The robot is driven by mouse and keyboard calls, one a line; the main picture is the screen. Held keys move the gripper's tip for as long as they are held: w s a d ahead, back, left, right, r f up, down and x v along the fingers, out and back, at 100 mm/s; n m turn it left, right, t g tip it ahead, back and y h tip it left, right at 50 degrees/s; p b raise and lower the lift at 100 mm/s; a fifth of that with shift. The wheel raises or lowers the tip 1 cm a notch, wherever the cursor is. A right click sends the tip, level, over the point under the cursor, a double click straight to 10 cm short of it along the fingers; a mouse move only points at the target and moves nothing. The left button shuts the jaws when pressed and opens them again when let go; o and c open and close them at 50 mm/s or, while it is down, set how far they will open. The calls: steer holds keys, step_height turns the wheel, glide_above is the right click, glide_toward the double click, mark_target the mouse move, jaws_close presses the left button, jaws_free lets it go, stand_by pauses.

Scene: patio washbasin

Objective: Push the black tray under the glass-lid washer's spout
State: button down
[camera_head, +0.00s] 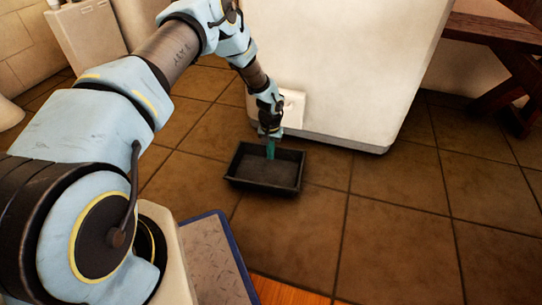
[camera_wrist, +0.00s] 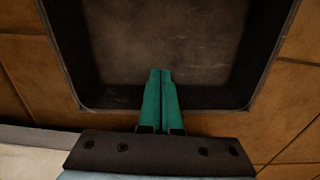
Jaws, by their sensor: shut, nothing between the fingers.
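The black tray (camera_head: 258,173) is a shallow open rectangular pan lying flat and empty on the tiled floor. It stands in front of a white cabinet-like body (camera_head: 345,60), which looks like the washer; its top and any glass lid are out of frame. A small pale square part (camera_head: 291,108) sits low on its face; I cannot tell whether it is the spout. My gripper (camera_head: 270,156) points down at the tray's far side, teal fingers together. In the wrist view the shut fingertips (camera_wrist: 161,72) overlap the tray's inside (camera_wrist: 170,35), past its rim; contact is unclear.
Brown floor tiles (camera_head: 400,225) are clear to the right of the tray. A dark wooden bench or table (camera_head: 495,35) stands at the upper right. A pale cabinet (camera_head: 88,35) stands at the upper left. The white body's lower edge is close behind the tray.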

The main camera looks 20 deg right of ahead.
step_height(320, 180, up, 6)
steer(key=p, duration=0.2)
steer(key=s+a+g+h, duration=0.1)
steer(key=s+a, duration=0.4)
steer(key=s, duration=0.6)
steer(key=s+a+r+t+y+b, duration=0.1)
steer(key=s+a+r, duration=0.2)
steer(key=a, duration=0.6)
steer(key=f+b, duration=0.1)
steer(key=f, duration=0.2)
steer(key=f+b, duration=0.2)
steer(key=f, duration=0.1)
steer(key=f+b, duration=0.2)
steer(key=f, duration=0.2)
steer(key=shift+d, duration=0.25)
steer(key=shift+w+d+f+b, duration=0.15)
steer(key=shift+w+d+b, duration=0.55)
steer(key=shift+w+d, duration=0.65)
steer(key=shift+w, duration=0.15)
steer(key=shift+d, duration=0.1)
steer(key=shift+w, duration=0.1)
